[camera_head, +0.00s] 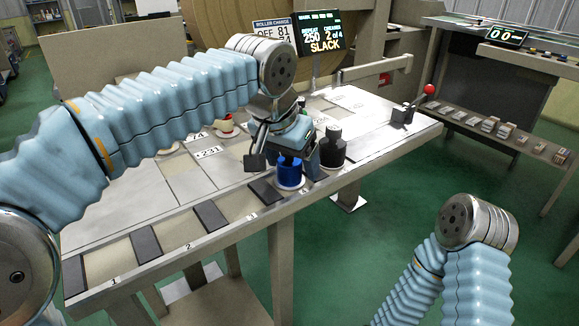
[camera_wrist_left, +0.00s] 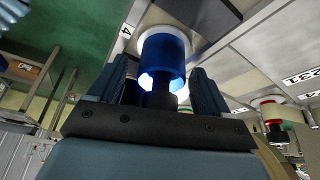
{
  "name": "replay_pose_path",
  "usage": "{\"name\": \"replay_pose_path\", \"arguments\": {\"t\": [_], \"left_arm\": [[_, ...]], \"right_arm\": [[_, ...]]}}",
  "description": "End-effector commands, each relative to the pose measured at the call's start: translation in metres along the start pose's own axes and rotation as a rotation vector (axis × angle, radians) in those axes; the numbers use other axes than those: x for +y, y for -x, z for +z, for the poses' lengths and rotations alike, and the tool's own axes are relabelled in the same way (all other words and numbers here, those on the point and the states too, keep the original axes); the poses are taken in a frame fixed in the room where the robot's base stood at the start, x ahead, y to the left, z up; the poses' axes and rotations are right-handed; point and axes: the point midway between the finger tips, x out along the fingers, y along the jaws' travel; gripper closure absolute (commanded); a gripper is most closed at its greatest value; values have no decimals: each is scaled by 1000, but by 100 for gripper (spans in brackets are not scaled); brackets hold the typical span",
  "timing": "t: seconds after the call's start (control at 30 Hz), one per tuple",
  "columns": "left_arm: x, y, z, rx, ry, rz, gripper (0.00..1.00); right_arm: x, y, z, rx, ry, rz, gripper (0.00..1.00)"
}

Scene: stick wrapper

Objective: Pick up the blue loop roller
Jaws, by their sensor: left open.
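The blue loop roller (camera_head: 290,174) stands upright on a pale round base near the table's front edge. In the left wrist view its blue body (camera_wrist_left: 163,52) shows, with a black part below it in the picture. My left gripper (camera_head: 288,154) is at the blue roller, its arm reaching over the table from the left. In the left wrist view its two fingers (camera_wrist_left: 160,88) are apart, one on each side of the roller, with gaps visible. I cannot tell whether either finger touches it. My right gripper is out of view; only part of that arm shows.
A black roller (camera_head: 332,150) stands close to the right of the blue one. A red and cream roller (camera_head: 226,126) stands farther back. The table (camera_head: 130,208) has numbered slots with dark strips along its front. A lever with a red knob (camera_head: 429,89) is at the right end.

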Motion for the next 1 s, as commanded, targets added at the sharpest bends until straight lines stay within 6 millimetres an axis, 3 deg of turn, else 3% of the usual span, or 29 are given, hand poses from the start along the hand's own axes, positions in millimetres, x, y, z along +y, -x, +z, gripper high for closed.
{"name": "replay_pose_path", "arguments": {"t": [0.17,0.53,0.83,1.0], "left_arm": [[0,0,0,0,0,0,25],[0,0,0,0,0,0,82],[0,2,-1,1,0,0,82],[0,18,-9,4,1,0,82]], "right_arm": [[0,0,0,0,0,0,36],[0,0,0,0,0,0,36],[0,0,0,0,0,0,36],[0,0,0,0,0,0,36]]}}
